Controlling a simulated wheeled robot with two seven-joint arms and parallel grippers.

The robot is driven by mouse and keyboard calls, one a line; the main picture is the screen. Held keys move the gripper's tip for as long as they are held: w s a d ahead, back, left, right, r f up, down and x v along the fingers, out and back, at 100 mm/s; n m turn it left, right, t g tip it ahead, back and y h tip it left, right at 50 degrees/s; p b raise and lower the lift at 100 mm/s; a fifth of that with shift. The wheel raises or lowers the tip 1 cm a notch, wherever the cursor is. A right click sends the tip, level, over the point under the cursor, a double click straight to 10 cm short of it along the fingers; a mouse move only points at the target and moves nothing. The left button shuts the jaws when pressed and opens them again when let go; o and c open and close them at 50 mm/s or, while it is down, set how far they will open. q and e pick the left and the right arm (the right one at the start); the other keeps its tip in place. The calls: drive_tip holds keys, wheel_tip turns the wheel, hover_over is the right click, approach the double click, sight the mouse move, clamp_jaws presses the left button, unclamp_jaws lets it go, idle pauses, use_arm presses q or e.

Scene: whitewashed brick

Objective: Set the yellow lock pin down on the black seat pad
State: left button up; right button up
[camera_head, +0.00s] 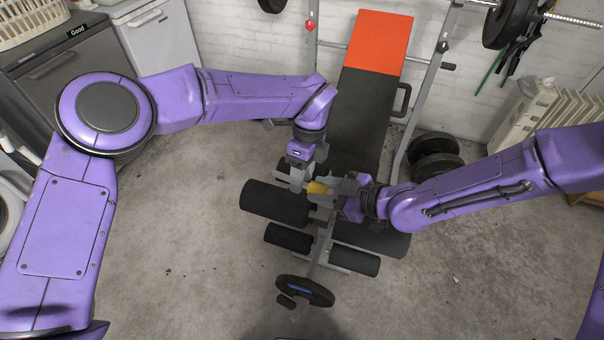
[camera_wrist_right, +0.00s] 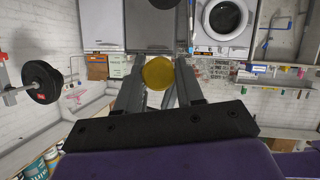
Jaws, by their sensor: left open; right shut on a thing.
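The yellow lock pin (camera_head: 317,187) is between the fingers of my right gripper (camera_head: 328,187), which is shut on it and points left. In the right wrist view the pin's round yellow end (camera_wrist_right: 158,73) shows between the fingers. My left gripper (camera_head: 296,182) is open and points down, close beside the pin's left end; I cannot tell whether it touches. Black padding (camera_head: 355,150) of the weight bench lies just behind the grippers. Where the seat pad begins is partly hidden by my arms. The pin is held over the bench's front part.
The bench has a red-orange head end (camera_head: 380,42), black foam rollers (camera_head: 275,203) and a small weight plate (camera_head: 305,291) in front. Plates (camera_head: 435,157) lie on the floor at right, by a heater (camera_head: 525,115). The concrete floor at left is clear.

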use_arm(q)
clamp_jaws()
use_arm(e)
drive_tip(key=o, duration=1.2)
